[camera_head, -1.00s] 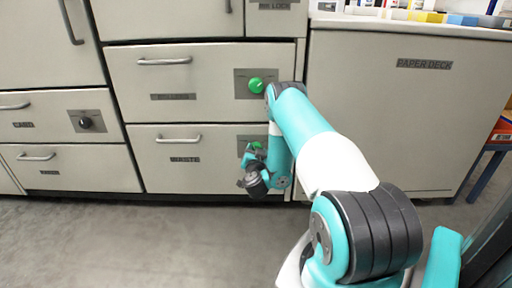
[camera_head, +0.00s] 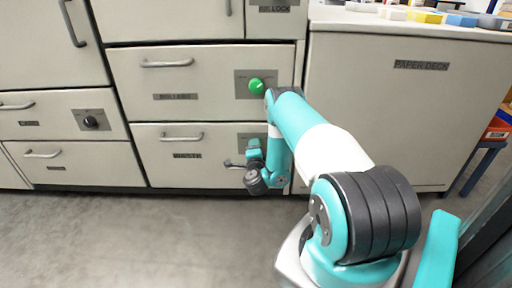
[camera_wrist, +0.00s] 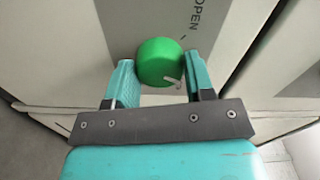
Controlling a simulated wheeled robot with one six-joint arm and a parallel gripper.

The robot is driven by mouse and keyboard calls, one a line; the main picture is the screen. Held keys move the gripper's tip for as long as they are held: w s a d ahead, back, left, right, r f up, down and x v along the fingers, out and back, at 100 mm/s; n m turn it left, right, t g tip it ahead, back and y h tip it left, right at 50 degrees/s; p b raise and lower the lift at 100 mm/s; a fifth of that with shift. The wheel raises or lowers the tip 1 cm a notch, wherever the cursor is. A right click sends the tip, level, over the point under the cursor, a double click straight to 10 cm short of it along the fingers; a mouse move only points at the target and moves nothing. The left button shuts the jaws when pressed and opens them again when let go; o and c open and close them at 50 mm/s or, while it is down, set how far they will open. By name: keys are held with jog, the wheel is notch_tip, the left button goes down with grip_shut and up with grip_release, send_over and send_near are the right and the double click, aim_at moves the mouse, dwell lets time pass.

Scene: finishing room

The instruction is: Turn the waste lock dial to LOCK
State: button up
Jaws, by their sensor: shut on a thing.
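The waste lock dial is a round green knob (camera_wrist: 160,62) on a grey plate (camera_wrist: 135,15) in the wrist view. The word OPEN and a small tick show on the plate above and right of it. A pale pointer mark sits at the knob's lower right. My gripper (camera_wrist: 161,85) is shut on the knob, one finger on each side. In the head view my gripper (camera_head: 254,160) is in front of the waste drawer (camera_head: 160,168) at its right end. It hides the knob there; only part of the plate (camera_head: 245,139) shows. The LOCK marking is not visible.
Above is another drawer with a green dial (camera_head: 256,86), close to my arm. A drawer with a black dial (camera_head: 90,122) is at the left. The paper deck cabinet (camera_head: 385,110) stands at the right. The floor (camera_head: 130,240) in front is clear.

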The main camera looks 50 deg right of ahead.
jog(key=shift+m+p, duration=0.75)
jog(key=shift+m, duration=1.45)
jog(key=o, duration=0.9)
jog(key=shift+a, duration=0.1)
jog(key=p+v, duration=1.7)
jog(key=p, duration=0.5)
jog(key=shift+s, duration=0.2)
